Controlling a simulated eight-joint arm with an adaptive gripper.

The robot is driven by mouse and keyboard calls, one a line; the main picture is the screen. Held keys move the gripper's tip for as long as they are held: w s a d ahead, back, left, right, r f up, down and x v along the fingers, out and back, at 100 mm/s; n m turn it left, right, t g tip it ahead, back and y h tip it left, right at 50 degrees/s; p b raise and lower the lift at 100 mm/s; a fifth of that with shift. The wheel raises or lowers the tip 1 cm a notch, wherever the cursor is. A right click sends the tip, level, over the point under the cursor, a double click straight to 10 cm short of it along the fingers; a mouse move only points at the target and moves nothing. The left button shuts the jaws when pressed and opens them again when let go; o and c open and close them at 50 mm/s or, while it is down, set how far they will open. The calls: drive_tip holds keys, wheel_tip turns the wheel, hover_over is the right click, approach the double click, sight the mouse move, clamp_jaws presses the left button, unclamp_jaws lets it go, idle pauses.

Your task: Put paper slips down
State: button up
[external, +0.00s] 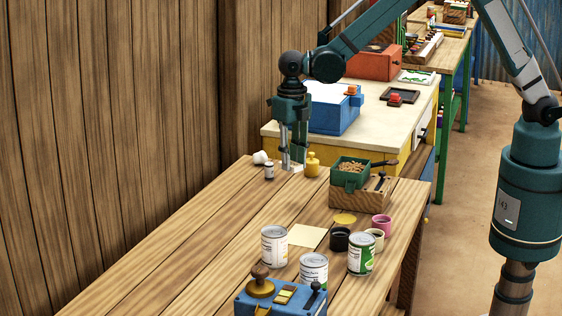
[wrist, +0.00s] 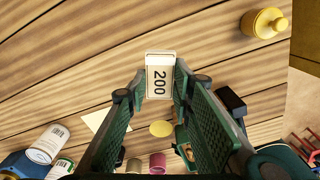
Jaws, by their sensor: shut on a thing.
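The paper slips (wrist: 160,77) are a small white stack or card marked "200", seen between my fingertips in the wrist view. My gripper (wrist: 157,88) is shut on them. In the external view my gripper (external: 288,164) points down at the far end of the wooden table, just left of a yellow weight (external: 312,166). I cannot tell whether the slips touch the table. A flat cream sheet (external: 306,236) lies nearer the middle of the table; it also shows in the wrist view (wrist: 97,119).
A green-topped wooden box (external: 350,172) stands to the right. Several cans (external: 274,246), small pots (external: 381,225), a yellow disc (external: 345,220) and a blue device (external: 280,297) occupy the near part. The table's left side is clear.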

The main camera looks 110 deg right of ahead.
hover_over(292, 199)
drive_tip(key=shift+w+f+b, duration=0.1)
drive_tip(key=shift+f+b, duration=0.2)
drive_tip(key=shift+f, duration=2.75)
drive_tip(key=shift+f, duration=1.85)
drive_tip(key=shift+f+b, duration=0.2)
drive_tip(key=shift+b, duration=0.2)
drive_tip(key=o, duration=0.8)
drive_tip(key=shift+r, duration=0.15)
wheel_tip(292, 199, up, 12)
drive_tip(key=shift+r+p, duration=0.1)
drive_tip(key=shift+p, duration=0.65)
